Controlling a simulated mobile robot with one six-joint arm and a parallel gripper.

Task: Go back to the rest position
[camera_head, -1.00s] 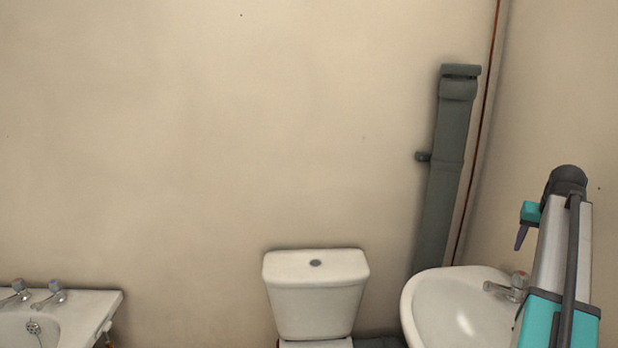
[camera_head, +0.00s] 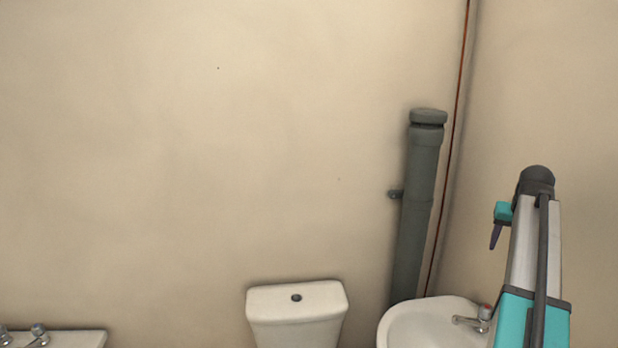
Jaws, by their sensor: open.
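My arm stands upright at the right of the head view, in front of the washbasin and the right wall. A teal block with a dark purple finger, part of my gripper (camera_head: 496,235), shows at the left of the arm's top. The finger points down and hangs in free air, touching nothing. The rest of the gripper is hidden behind the arm. No held object shows.
A white washbasin (camera_head: 415,325) with a tap is beside my arm. A grey soil pipe (camera_head: 416,205) and a thin copper pipe (camera_head: 453,130) rise in the corner. A toilet cistern (camera_head: 290,318) and a bath edge (camera_head: 75,340) stand low. The left wall is bare.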

